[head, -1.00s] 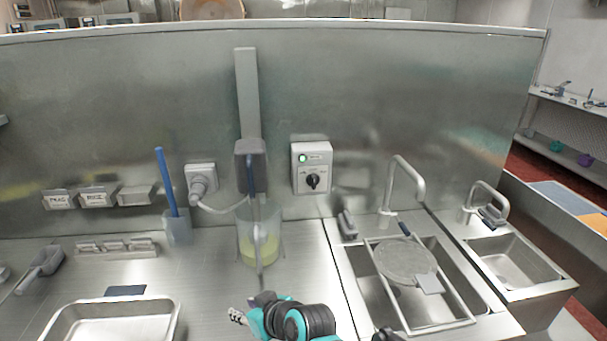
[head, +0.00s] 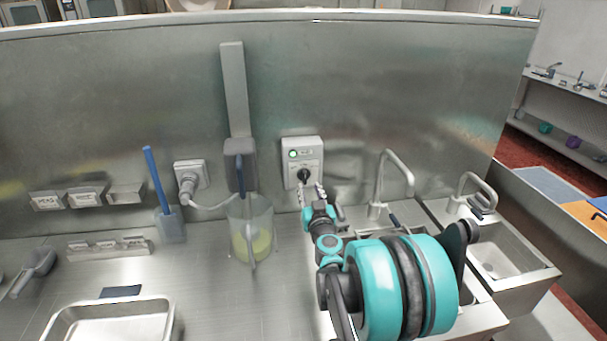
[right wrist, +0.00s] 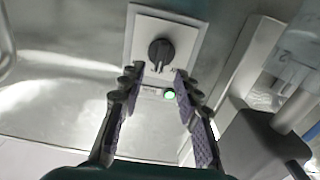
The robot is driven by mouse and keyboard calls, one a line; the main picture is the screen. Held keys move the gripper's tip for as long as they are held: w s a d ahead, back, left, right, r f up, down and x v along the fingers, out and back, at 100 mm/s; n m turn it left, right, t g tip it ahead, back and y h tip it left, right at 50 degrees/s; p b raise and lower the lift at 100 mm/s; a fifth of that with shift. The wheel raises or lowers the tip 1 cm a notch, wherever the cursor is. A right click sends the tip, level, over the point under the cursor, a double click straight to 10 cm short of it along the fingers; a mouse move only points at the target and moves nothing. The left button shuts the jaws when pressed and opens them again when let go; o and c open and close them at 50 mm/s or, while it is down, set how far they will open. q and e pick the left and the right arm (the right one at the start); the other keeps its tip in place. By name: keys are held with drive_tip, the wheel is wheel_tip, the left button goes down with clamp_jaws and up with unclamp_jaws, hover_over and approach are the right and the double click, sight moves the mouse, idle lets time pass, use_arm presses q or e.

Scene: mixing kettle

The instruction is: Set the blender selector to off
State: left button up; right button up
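The blender selector is a black rotary knob (head: 304,175) on a light grey control box (head: 302,150) fixed to the steel back wall. A green light (head: 293,154) is lit on the box. In the right wrist view the knob (right wrist: 161,52) lies just beyond the fingertips, between their lines. My right gripper (head: 312,192) is in front of the box; the right wrist view shows its two fingers (right wrist: 156,80) apart with nothing between them. I cannot tell from the frames whether a fingertip touches the box. My left gripper is not in view.
The blender (head: 240,165) hangs on the wall left of the box, its shaft in a clear jug (head: 266,225) of yellow-green liquid. A wall plug (head: 188,180) and a blue-handled spatula (head: 152,175) are further left. A faucet (head: 380,185) rises right of my arm.

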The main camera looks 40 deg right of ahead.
sight(305, 179)
drive_tip(key=x, duration=0.5)
drive_tip(key=shift+w+d, duration=0.15)
drive_tip(key=shift+w, duration=0.15)
clamp_jaws()
